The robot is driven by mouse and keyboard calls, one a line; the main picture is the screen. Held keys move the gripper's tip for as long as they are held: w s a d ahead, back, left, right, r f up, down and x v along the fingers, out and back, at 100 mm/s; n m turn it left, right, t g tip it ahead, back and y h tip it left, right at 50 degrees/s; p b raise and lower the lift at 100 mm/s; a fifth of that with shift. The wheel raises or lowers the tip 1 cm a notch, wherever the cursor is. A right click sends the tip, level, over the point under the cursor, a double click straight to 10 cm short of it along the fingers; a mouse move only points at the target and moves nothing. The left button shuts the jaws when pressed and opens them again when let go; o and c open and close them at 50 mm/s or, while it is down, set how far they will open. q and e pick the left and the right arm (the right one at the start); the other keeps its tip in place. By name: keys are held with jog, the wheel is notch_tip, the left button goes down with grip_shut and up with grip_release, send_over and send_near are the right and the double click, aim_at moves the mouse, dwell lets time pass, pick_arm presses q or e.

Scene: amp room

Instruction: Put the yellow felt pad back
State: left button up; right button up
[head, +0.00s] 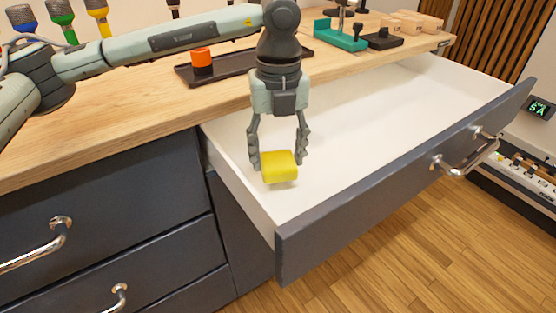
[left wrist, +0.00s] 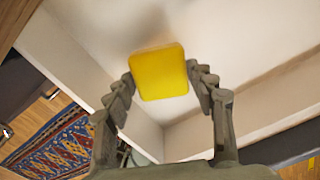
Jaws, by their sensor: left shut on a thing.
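The yellow felt pad (head: 279,168) is a small rounded block held between the fingers of my left gripper (head: 278,160). The left gripper points down over the near left part of the open drawer (head: 345,130). In the left wrist view the pad (left wrist: 159,72) sits between the two fingertips of the left gripper (left wrist: 160,80), with the white drawer floor behind it. I cannot tell exactly how far the pad is above the floor. The drawer is white inside and otherwise looks empty. My right gripper is not in view.
The drawer front (head: 400,185) has a metal handle (head: 465,157). On the wooden worktop (head: 130,125) are a dark tray (head: 235,70) with an orange-and-black item (head: 201,60), a teal stand (head: 341,36) and wooden blocks (head: 415,22). A patterned rug (left wrist: 55,145) lies on the floor.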

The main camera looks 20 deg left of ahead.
aim_at(279, 159)
pick_arm(q)
jog(key=shift+f, duration=1.1)
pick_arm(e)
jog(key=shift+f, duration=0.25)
pick_arm(q)
jog(key=shift+f, duration=0.1)
jog(key=o, duration=1.1)
jog(key=shift+r, duration=0.25)
jog(key=shift+w+r, duration=0.1)
jog(key=shift+r, duration=0.5)
jog(key=shift+r+b, duration=0.4)
jog(key=shift+r, duration=4.9)
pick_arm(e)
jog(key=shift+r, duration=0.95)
